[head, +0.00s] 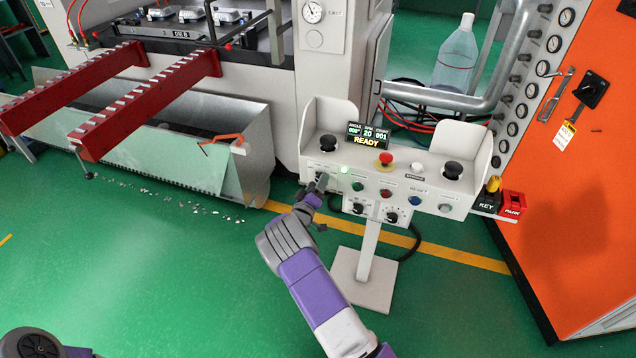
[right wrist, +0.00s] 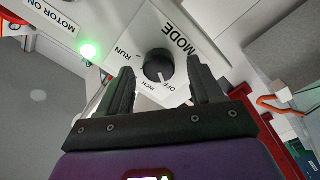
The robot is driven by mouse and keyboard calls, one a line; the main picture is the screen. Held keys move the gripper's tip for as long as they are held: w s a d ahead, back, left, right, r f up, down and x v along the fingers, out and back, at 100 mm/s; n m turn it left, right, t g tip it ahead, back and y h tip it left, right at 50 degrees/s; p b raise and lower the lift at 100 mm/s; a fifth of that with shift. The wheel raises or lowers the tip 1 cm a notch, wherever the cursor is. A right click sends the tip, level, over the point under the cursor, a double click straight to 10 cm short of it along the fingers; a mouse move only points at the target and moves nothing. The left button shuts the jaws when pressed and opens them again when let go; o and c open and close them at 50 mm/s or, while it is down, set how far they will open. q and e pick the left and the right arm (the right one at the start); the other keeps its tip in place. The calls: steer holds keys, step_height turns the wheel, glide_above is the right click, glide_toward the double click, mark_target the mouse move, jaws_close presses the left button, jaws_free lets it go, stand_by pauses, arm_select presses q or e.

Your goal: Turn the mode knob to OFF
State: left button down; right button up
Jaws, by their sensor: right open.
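The mode knob (right wrist: 158,66) is black and round, on a white panel face with the printed words MODE, RUN, OFF and INCH around it in the right wrist view. I cannot tell for sure which word its pointer faces. My right gripper (right wrist: 162,78) is open, its two dark fingers on either side of the knob; contact is not clear. In the head view my right gripper (head: 322,182) is at the left end of the front of the control panel (head: 400,178) and hides the knob there. My left gripper is out of view.
An orange cabinet (head: 585,200) stands at right. Red rails (head: 150,100) stick out at left.

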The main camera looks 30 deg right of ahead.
steer(key=p+v, duration=0.1)
steer(key=v, duration=0.5)
steer(key=shift+s+a, duration=0.2)
steer(key=s+a+f+m+g+y+p, duration=0.1)
steer(key=s+a+f+g+y, duration=0.2)
steer(key=s+f+y, duration=0.35)
steer(key=s+a+f+m+g+y+p, duration=0.1)
steer(key=s+a+f+g+y+p, duration=0.2)
steer(key=s+f, duration=0.55)
steer(key=s+a+r+m+g+y, duration=0.1)
steer(key=s+a+g+y, duration=0.4)
steer(key=s+a, duration=1.3)
steer(key=s+r+y, duration=0.1)
steer(key=y, duration=0.2)
steer(key=shift+a+y+p, duration=0.15)
steer(key=shift+y+p, duration=0.15)
steer(key=shift+y, duration=0.05)
steer(key=shift+s+f, duration=0.1)
steer(key=shift+c, duration=0.4)
